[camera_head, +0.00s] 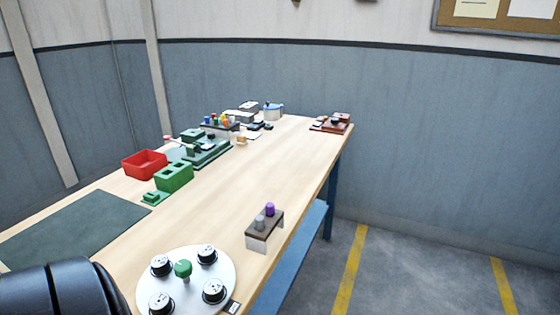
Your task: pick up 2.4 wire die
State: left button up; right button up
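A round white plate (187,264) lies at the near end of the wooden bench. On it stand several short black cylinders with white marked tops, such as one at the back right (207,254), around a green knob (183,269). Their markings are too small to read, so I cannot tell which, if any, is the 2.4 wire die. A small dark label (232,307) is at the plate's right edge. A dark rounded part, likely of my own arm, fills the lower left corner. Neither gripper shows.
A brown-topped block (257,241) holding grey and purple pegs stands near the bench's right edge. A dark green mat (75,226), a red bin (143,163) and a green block (174,176) lie left. Fixtures crowd the far end. The bench's (215,213) middle is clear.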

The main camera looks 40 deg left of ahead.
aim_at(214, 290)
jog(key=u, duration=1.55)
